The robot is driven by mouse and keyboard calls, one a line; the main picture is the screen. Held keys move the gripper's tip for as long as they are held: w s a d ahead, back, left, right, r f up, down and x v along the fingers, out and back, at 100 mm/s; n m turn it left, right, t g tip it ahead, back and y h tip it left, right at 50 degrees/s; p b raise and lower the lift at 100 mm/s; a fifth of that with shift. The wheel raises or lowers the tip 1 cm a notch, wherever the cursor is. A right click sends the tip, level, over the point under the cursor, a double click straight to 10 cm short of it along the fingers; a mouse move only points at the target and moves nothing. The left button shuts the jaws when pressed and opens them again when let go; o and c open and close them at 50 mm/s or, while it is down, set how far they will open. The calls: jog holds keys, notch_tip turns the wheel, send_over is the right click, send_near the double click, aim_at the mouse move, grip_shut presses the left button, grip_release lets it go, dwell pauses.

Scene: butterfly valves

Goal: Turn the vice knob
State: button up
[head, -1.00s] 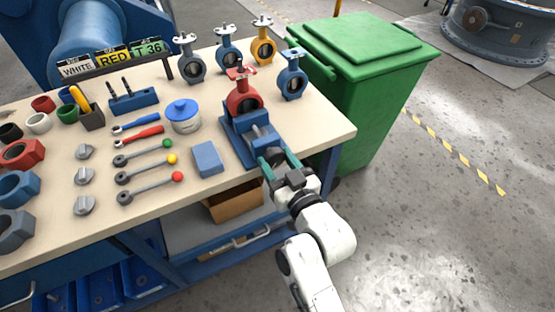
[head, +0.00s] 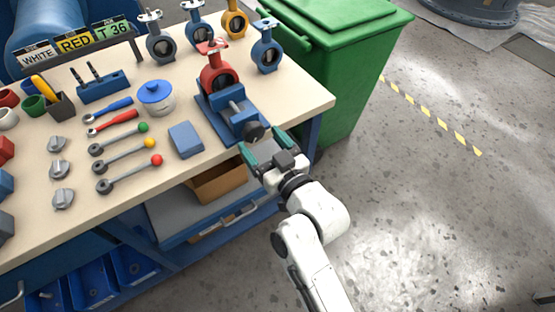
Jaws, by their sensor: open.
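The blue vice (head: 222,110) sits at the right front of the workbench and holds a red butterfly valve (head: 217,72). Its dark round knob (head: 254,132) faces the front edge of the bench. My gripper (head: 262,143) is open, with two green fingers just in front of the knob. The fingers spread to the left and right of it, and the gap between them looks empty. I cannot tell whether either finger touches the knob.
The workbench (head: 195,160) holds more valves behind the vice, a blue block (head: 186,139), a blue-lidded pot (head: 156,98) and several levers to the left. A green bin (head: 350,70) stands close at the right.

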jog(key=b+v, duration=0.1)
jog(key=v, duration=0.7)
jog(key=shift+s+d, duration=0.1)
jog(key=s+d+f+m+g+h+p, duration=0.25)
jog(key=s+d+f+g, duration=0.2)
jog(key=d, duration=0.35)
jog(key=s+d+f+m+g+h+p, duration=0.1)
jog(key=s+d+f+g+h+p, duration=0.3)
jog(key=d, duration=0.3)
jog(key=s+d+m+g+h+p, duration=0.1)
jog(key=s+d+m+g+h, duration=0.1)
jog(key=s+d, duration=0.3)
jog(key=s+d+r+m+g+h+p, duration=0.1)
jog(key=s+d+g+p, duration=0.1)
jog(key=s+d, duration=0.4)
jog(key=s+g, duration=0.1)
jog(key=s, duration=0.4)
jog(key=shift+s+d+m+h, duration=0.3)
jog(key=shift+s+m+h, duration=0.05)
jog(key=shift+s, duration=0.05)
jog(key=shift+a+g, duration=0.1)
jog(key=shift+g, duration=0.15)
